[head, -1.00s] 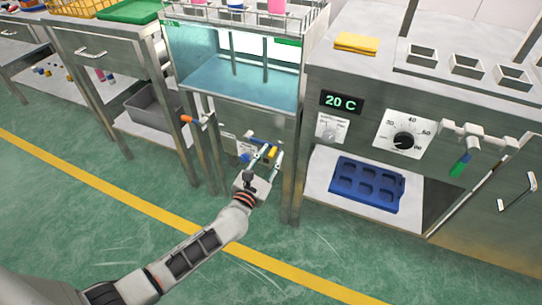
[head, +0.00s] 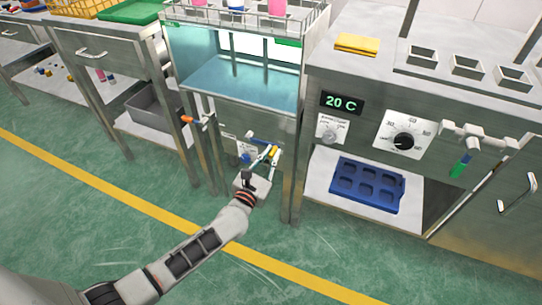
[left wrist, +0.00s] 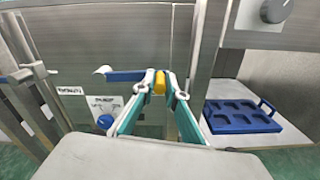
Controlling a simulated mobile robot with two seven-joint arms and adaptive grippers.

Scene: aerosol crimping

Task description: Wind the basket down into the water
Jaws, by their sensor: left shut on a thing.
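The wire basket (head: 290,27) hangs at the top of the glass-fronted tank, with pink and blue cans standing in it. The blue-tinted water (head: 245,82) shows in the tank below it. The crank sits on the front panel under the tank. In the left wrist view its blue arm (left wrist: 128,76) runs sideways to a yellow handle (left wrist: 159,82). My left gripper (head: 271,154) is shut on this yellow handle, one finger on each side. The fingers hide part of the handle. My right gripper is not in view.
A blue knob (left wrist: 105,121) sits below the crank. An orange-handled valve (head: 198,121) is left of the tank. To the right stands a steel bench with a 20 C display (head: 342,103), a dial (head: 404,141) and a blue tray (head: 367,184) on its lower shelf. Open floor lies in front.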

